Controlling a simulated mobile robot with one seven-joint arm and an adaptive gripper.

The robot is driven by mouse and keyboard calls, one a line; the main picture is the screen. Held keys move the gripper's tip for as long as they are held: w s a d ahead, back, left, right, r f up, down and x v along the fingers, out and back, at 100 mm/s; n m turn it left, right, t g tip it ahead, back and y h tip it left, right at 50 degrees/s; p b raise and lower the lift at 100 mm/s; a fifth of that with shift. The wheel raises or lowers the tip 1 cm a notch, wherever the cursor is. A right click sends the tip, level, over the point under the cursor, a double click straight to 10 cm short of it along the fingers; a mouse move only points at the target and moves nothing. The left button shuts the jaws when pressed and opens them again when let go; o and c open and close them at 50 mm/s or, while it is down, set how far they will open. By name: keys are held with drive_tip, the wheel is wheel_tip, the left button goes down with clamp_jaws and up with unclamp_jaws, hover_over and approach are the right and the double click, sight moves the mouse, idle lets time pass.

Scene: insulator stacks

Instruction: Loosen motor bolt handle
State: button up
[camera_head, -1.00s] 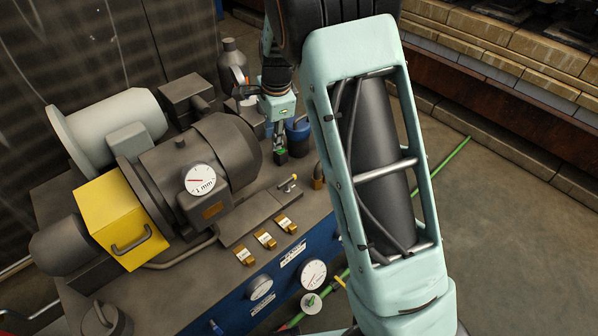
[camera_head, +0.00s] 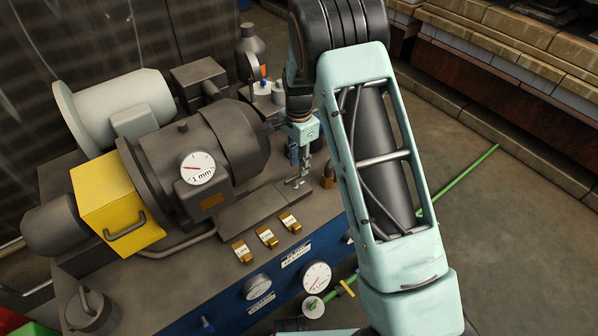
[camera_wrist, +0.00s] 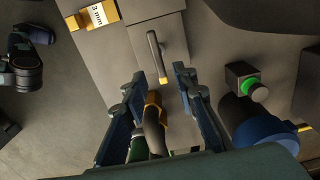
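The motor bolt handle (camera_wrist: 156,56) is a small bar with a brass-coloured end and a dark end on a grey plate. In the wrist view it lies just ahead of my gripper (camera_wrist: 165,80), with its lower end near the gap between the fingertips. The fingers are open, one on each side, and nothing is held. In the head view my gripper (camera_head: 303,170) points down over the bench by the plate, partly covering the handle.
Brass blocks (camera_head: 267,237) with labels lie on the bench in front of the motor. A yellow box (camera_head: 118,210) sits left. A padlock (camera_head: 328,178) is right of my gripper. The wrist view shows a green-buttoned part (camera_wrist: 253,90) and a blue round part (camera_wrist: 265,125) at right.

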sight(295, 181)
drive_tip(key=shift+f, duration=1.75)
clamp_jaws()
